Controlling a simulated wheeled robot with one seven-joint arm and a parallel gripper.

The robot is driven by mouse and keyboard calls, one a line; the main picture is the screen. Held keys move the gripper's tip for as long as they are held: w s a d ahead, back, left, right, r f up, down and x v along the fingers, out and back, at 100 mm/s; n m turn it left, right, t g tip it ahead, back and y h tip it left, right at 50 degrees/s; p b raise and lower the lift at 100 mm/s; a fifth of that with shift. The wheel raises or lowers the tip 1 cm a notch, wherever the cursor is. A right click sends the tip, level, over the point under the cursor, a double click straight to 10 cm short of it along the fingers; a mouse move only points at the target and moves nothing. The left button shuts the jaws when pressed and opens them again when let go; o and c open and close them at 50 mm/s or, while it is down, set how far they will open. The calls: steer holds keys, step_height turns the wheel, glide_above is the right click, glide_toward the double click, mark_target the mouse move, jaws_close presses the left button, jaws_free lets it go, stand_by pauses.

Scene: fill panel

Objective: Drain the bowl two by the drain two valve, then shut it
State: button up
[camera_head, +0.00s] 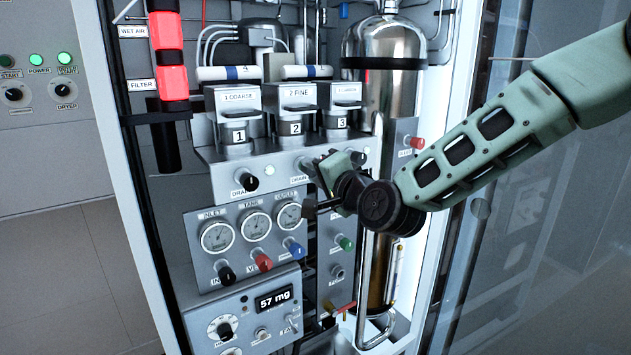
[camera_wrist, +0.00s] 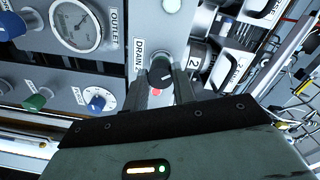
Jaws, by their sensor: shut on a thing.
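The drain two valve is a small dark knob (camera_wrist: 160,72) with a white mark, beside the label "DRAIN 2" in the wrist view. My gripper (camera_wrist: 161,80) has one finger on each side of this knob and is shut on it. A small red spot (camera_wrist: 157,91) shows between the fingers, near the knob. In the head view my gripper (camera_head: 314,172) is at the shelf front below bowl two (camera_head: 290,143), mostly covering the knob. Bowl two sits under the "2 FINE" housing (camera_head: 289,98). Its liquid level cannot be made out.
The drain one knob (camera_head: 251,183) is to the left on the same shelf. Below are gauges (camera_head: 257,226), coloured knobs such as the red one (camera_head: 263,262), and a display (camera_head: 273,299) reading 57 mg. A shiny metal cylinder (camera_head: 384,110) stands close behind my arm.

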steer(key=m+b, duration=0.1)
steer(key=m, duration=0.2)
steer(key=shift+f+m, duration=0.1)
steer(key=shift+m, duration=0.2)
steer(key=shift+m+b, duration=0.75)
steer(key=shift+m, duration=0.95)
steer(key=o, duration=1)
steer(key=v, duration=1.1)
steer(key=p+v, duration=0.1)
steer(key=v, duration=0.5)
steer(key=shift+d+r, duration=0.25)
steer(key=shift+d, duration=0.15)
